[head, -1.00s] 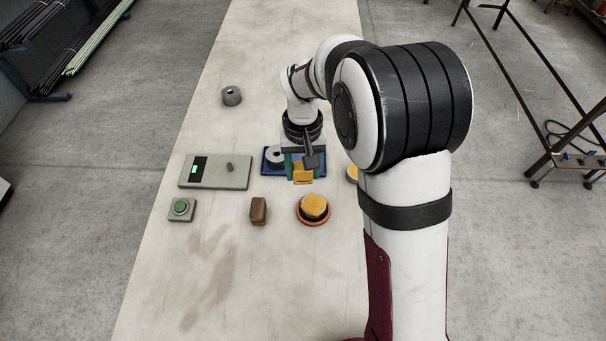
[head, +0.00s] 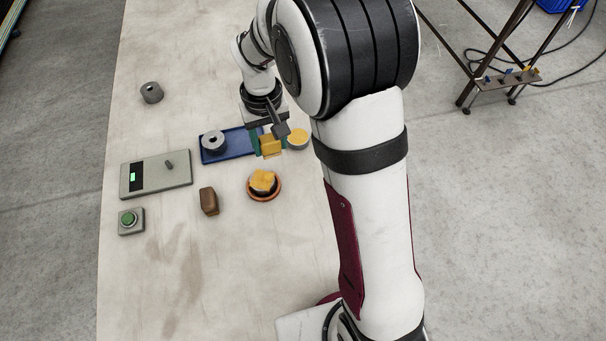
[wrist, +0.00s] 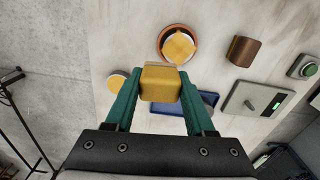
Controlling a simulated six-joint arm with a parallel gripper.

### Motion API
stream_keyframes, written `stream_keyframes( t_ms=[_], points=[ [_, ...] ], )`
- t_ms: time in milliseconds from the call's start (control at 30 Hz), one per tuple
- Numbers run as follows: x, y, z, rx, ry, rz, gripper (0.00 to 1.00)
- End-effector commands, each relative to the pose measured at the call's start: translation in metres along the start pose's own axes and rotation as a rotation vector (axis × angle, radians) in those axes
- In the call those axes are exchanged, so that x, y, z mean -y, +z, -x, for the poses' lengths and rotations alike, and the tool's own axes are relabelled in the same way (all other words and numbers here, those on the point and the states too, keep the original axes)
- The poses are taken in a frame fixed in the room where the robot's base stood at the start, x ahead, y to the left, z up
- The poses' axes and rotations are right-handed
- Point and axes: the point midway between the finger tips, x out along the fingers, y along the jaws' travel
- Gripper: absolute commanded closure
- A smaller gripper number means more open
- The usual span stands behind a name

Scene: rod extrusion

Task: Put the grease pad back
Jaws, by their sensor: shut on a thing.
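My gripper (head: 270,141) is shut on a yellow block, apparently the grease pad (head: 271,147). In the wrist view the green fingers of my gripper (wrist: 161,84) press on both sides of the yellow block (wrist: 160,84). The block is held beyond the right end of the blue tray, close to a small round yellow-topped container (head: 298,138). This container (wrist: 116,84) shows left of the fingers in the wrist view.
The blue tray (head: 238,147) holds a grey ring (head: 213,142). A brown block (head: 208,201), a grey box with a display (head: 178,175) and a green button (head: 130,220) stand left. Another grey ring (head: 151,92) is farther back. The near table is clear.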

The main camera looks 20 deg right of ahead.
Motion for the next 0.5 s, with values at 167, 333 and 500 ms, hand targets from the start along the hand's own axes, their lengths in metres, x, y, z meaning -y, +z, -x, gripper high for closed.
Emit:
stream_keyframes(
  t_ms=[167, 333, 500],
  points=[
    [-0.087, 0.034, 0.000, 0.000, -0.001, -0.047, 1.00],
    [-0.150, 0.083, -0.003, -0.001, -0.001, -0.078, 1.00],
    [-0.170, 0.105, -0.006, -0.001, -0.002, -0.083, 1.00]
  ],
)
